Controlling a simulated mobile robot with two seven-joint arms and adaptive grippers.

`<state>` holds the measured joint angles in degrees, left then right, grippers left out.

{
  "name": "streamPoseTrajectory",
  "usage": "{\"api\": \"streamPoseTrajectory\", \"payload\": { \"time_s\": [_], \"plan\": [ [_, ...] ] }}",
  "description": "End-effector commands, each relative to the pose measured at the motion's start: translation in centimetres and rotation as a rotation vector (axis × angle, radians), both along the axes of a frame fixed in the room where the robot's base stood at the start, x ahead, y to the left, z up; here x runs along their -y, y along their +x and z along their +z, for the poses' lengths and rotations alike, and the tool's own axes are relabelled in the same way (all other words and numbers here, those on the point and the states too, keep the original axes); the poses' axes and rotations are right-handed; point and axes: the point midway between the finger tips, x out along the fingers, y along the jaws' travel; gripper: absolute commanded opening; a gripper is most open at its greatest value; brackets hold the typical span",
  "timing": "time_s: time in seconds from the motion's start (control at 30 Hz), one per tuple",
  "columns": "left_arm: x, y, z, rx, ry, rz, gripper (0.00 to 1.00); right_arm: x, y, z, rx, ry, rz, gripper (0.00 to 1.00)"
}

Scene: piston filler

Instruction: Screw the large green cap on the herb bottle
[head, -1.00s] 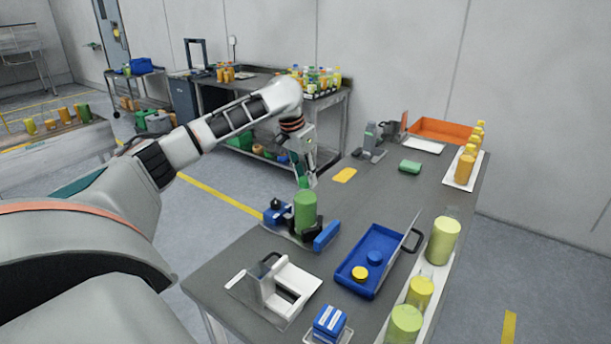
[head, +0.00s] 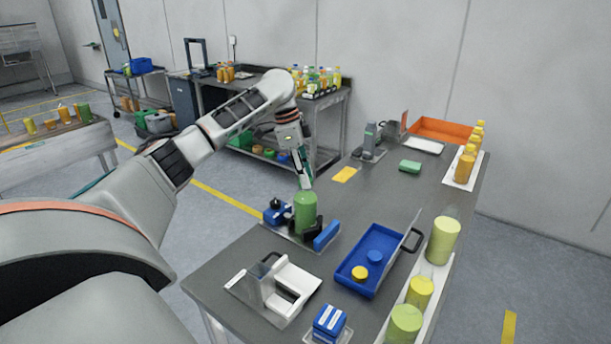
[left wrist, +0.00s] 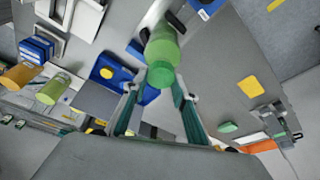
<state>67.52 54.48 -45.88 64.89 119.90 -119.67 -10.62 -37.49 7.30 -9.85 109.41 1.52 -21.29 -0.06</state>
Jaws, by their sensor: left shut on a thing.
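The herb bottle (head: 305,214) is a green cylinder standing upright in a dark and blue holder (head: 326,235) on the near table. It also shows in the left wrist view (left wrist: 163,42). My left gripper (head: 305,181) points down right above the bottle's top. In the left wrist view its fingers are shut on the large green cap (left wrist: 160,74), which lines up with the bottle behind it. The cap is at or just above the bottle's mouth; I cannot tell whether they touch. My right gripper is not in view.
A blue tray (head: 346,281) with a blue cap (head: 375,257) and a yellow cap (head: 360,273) lies right of the bottle. A white fixture (head: 298,279) stands in front. Yellow-green bottles (head: 443,240) line the right edge. A green block (head: 410,167) lies farther back.

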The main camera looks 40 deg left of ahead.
Motion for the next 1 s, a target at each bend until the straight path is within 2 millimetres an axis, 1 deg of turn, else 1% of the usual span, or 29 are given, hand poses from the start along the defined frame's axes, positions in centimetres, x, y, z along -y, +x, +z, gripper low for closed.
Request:
{"api": "streamPoseTrajectory", "payload": {
  "time_s": [0.23,0.27,0.3,0.33,0.77,0.87,1.0],
  "plan": [
    [0.07,0.00,-0.02,0.000,-0.001,-0.026,0.00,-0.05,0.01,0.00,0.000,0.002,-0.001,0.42],
    [0.07,0.00,-0.02,0.000,-0.001,-0.025,0.32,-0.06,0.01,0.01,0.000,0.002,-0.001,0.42],
    [0.07,0.00,-0.02,0.000,-0.001,-0.025,0.43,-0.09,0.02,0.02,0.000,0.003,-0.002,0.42],
    [0.07,0.00,-0.02,0.000,-0.001,-0.025,0.47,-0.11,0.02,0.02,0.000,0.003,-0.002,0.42],
    [0.02,-0.01,-0.01,0.000,0.000,-0.021,0.47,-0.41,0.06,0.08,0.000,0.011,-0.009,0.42],
    [-0.04,-0.05,-0.02,0.000,0.003,0.031,0.47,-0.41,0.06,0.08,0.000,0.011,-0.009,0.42],
    [-0.06,-0.09,0.00,0.001,0.004,0.203,0.47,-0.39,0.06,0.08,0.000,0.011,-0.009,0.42]
  ]
}}
